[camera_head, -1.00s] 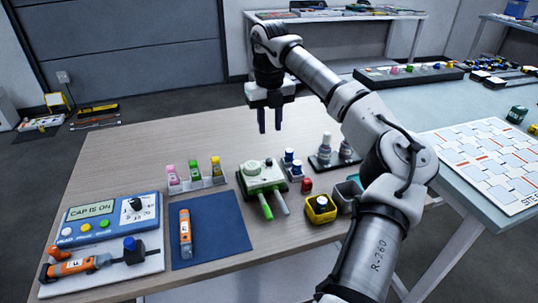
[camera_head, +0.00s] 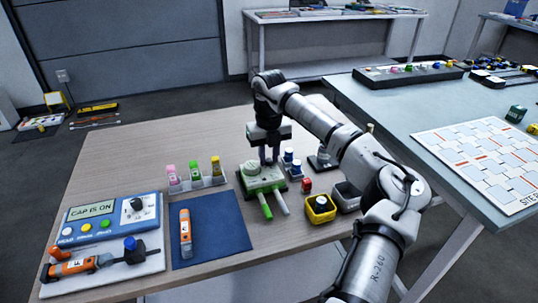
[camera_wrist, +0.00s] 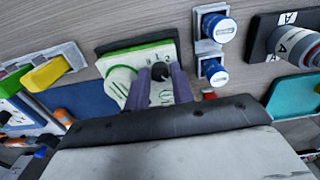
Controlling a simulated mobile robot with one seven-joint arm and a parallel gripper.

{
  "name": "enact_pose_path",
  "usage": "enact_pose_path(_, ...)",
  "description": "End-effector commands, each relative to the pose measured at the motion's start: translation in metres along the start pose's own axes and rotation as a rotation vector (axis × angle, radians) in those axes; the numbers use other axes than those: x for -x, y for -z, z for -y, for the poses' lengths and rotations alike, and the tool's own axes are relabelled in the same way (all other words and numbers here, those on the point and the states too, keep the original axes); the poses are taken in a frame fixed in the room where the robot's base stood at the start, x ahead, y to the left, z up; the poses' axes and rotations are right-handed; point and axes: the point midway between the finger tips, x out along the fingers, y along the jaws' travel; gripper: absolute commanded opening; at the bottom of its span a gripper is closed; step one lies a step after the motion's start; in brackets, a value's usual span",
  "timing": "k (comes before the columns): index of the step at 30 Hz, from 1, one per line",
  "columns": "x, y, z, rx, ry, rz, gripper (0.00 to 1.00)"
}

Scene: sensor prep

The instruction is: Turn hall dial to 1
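A white and green device (camera_head: 262,178) stands mid-table, with two handles, one green and one white, pointing toward the front. In the wrist view the same device (camera_wrist: 140,62) shows a round pale disc with green marks and a small dark knob (camera_wrist: 160,71). My gripper (camera_head: 269,160) is low over this device, pointing down. In the wrist view its fingers (camera_wrist: 161,82) are apart on either side of the dark knob; whether they touch it I cannot tell. A blue meter (camera_head: 110,219) at the left reads "CAP IS ON" and has a black dial (camera_head: 137,204). No hall label is legible.
Blue-capped pieces (camera_head: 289,157) stand close right of the device. A red cube (camera_head: 307,186), a yellow bin (camera_head: 320,208) and a grey bin (camera_head: 346,196) are farther right. Pink, green and yellow vials (camera_head: 195,177) stand left. A blue mat (camera_head: 211,228) holds an orange tool.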

Motion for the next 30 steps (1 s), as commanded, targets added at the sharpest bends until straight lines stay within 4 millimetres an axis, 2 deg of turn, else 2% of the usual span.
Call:
enact_pose_path(1,0.0002,0.0000,0.0000,0.000,0.000,0.000,0.17)
enact_pose_path(5,0.0003,-0.0001,-0.0001,0.000,0.000,0.000,0.00)
enact_pose_path(17,0.0008,0.0000,0.0002,0.067,0.001,-0.001,0.00)
enact_pose_path(30,0.0017,-0.0003,0.0005,0.421,0.002,0.000,0.00)
